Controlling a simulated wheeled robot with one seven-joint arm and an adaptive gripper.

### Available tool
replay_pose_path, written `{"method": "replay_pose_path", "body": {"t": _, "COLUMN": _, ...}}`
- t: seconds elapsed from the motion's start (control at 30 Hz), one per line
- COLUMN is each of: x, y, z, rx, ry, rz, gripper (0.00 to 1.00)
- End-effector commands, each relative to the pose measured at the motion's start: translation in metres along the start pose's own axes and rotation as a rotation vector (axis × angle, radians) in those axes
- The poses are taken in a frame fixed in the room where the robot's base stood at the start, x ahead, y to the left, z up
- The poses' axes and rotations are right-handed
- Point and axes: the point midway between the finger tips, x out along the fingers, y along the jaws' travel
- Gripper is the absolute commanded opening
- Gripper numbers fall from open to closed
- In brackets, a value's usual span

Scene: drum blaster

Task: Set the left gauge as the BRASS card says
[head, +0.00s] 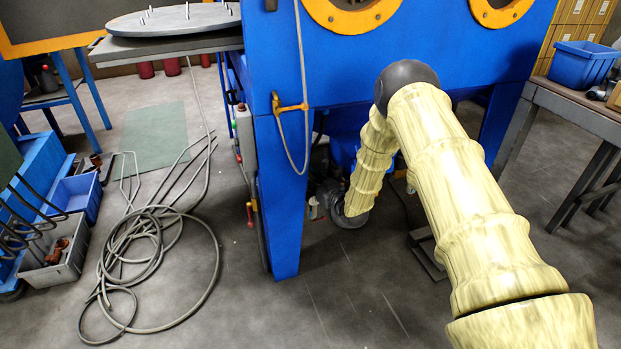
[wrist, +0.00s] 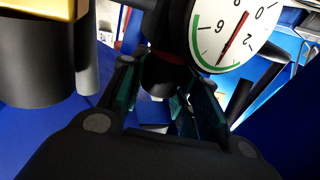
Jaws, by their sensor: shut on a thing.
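In the wrist view a round gauge (wrist: 232,32) with a white dial, green arc and red needle is cut off by the top edge. The needle lies on a slant, from lower left to upper right. The dial looks turned and some numbers are cropped, so I cannot read a value. Below the gauge, my gripper (wrist: 161,72) is shut on a black knob (wrist: 163,75), which shows between its two fingers. I cannot tell from these views whether this is the left gauge. The BRASS card is not seen. In the head view my gripper and the gauge cannot be made out.
A blue cabinet (head: 340,70) with orange-ringed ports stands ahead. A looped hose (head: 150,240) lies on the floor at left, near a grey bin (head: 55,262). A bench (head: 580,105) with a blue bin (head: 583,65) stands at right. Floor around the hose is open.

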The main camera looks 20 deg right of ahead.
Motion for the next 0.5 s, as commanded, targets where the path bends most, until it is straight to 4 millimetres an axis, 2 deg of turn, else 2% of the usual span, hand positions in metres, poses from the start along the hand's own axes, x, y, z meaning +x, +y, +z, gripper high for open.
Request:
{"method": "replay_pose_path", "body": {"t": 0.07, "x": 0.0003, "y": 0.0008, "z": -0.0007, "rx": -0.001, "ry": 0.001, "rz": 0.001, "gripper": 0.07}}
{"method": "replay_pose_path", "body": {"t": 0.1, "x": 0.0002, "y": 0.0008, "z": -0.0007, "rx": -0.001, "ry": 0.001, "rz": 0.001, "gripper": 0.35}}
{"method": "replay_pose_path", "body": {"t": 0.2, "x": 0.0001, "y": 0.0007, "z": -0.0006, "rx": -0.001, "ry": 0.001, "rz": 0.001, "gripper": 0.53}}
{"method": "replay_pose_path", "body": {"t": 0.5, "x": -0.0002, "y": 0.0001, "z": 0.0000, "rx": 0.000, "ry": 0.000, "rz": 0.001, "gripper": 0.54}}
